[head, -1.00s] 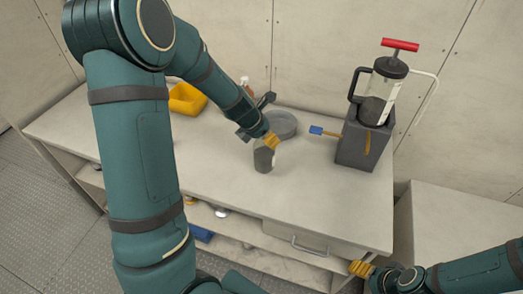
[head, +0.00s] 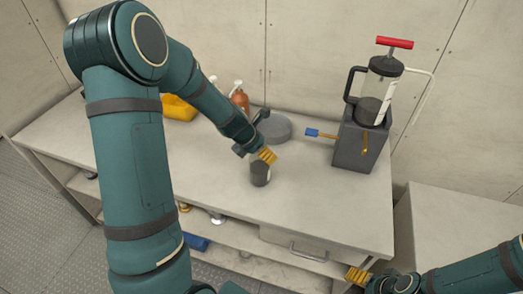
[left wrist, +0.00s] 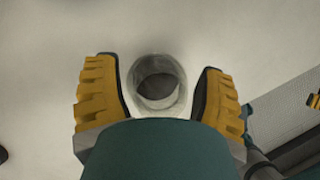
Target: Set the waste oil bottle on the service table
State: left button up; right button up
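The waste oil bottle, a small clear container with dark contents (head: 260,175), stands upright on the pale service table (head: 330,210), near its front edge. My left gripper (head: 266,155) is just above and behind it. In the left wrist view the bottle's round mouth (left wrist: 158,82) lies between the two yellow fingers of my left gripper (left wrist: 160,92). A gap shows on both sides, so the gripper looks open. My right gripper (head: 357,275) is at the bottom right, off the table's front corner; its finger gap is not clear.
A grey pump box (head: 357,150) with a clear canister (head: 378,90) and red handle stands at the right. A blue-tipped tool (head: 320,134) juts from it.

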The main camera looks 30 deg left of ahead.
pick_arm(q)
jog(key=shift+r, duration=0.1)
jog(key=shift+r, duration=0.25)
jog(key=p+v, duration=0.5)
jog(key=v, duration=0.7)
jog(key=s+d+f+m+g+h, duration=0.1)
jog(key=s+d+f+m, duration=0.4)
jog(key=d+f+m, duration=0.5)
jog(key=s+d+f+m+g+h, duration=0.1)
jog(key=s+d+f+m, duration=0.5)
jog(key=m, duration=1.4)
jog(key=d+f+g, duration=0.1)
jog(key=d+f, duration=0.3)
jog(key=d, duration=0.3)
jog(key=shift+f, duration=0.2)
